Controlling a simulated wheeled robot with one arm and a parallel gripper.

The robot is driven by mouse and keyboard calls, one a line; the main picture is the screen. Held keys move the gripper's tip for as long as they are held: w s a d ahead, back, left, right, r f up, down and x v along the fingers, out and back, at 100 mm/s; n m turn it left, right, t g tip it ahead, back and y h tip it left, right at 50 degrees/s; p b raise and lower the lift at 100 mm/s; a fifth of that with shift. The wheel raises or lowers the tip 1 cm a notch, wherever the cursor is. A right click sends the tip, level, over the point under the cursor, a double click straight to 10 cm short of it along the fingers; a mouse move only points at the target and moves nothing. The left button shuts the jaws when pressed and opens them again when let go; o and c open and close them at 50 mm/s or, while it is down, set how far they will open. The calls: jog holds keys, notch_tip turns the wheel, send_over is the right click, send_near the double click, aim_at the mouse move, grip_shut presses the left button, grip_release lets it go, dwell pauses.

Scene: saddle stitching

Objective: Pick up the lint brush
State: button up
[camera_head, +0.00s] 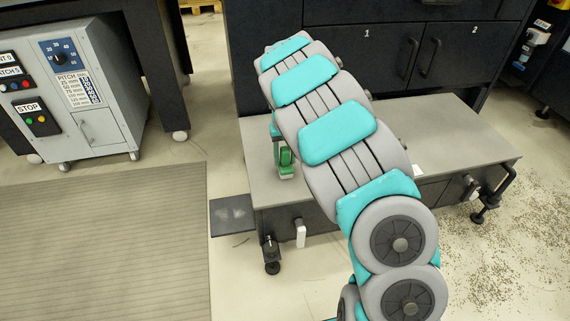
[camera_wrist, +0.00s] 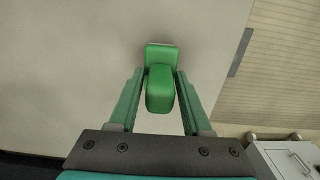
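The lint brush looks to be the green object (camera_wrist: 160,88) in the middle of the wrist view, with a wide green end and a narrower block nearer me. It also shows in the head view (camera_head: 286,157), at the left end of the low grey bench (camera_head: 455,128), partly hidden by my arm. My gripper (camera_wrist: 160,74) is open, with one finger on each side of the green block. A narrow gap seems to show on both sides. In the head view my gripper (camera_head: 278,146) is mostly hidden behind the arm and the brush.
A dark flat plate (camera_head: 232,215) juts from the bench's left end. A clamp (camera_head: 493,195) sits at its right end. Black cabinets (camera_head: 400,55) stand behind the bench. A grey control box (camera_head: 75,95) and a ribbed mat (camera_head: 105,240) are at left. Scraps litter the floor at right.

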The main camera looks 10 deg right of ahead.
aim_at(285, 149)
grip_shut()
dwell(0.5)
jog(key=shift+r, duration=1.65)
jog(key=shift+s+r, duration=0.1)
jog(key=shift+r, duration=0.15)
jog(key=s+r+b, duration=0.1)
jog(key=s, duration=1.5)
jog(key=shift+r, duration=0.15)
jog(key=shift+c, duration=1.2)
grip_release()
jog(key=shift+w, duration=0.1)
grip_shut()
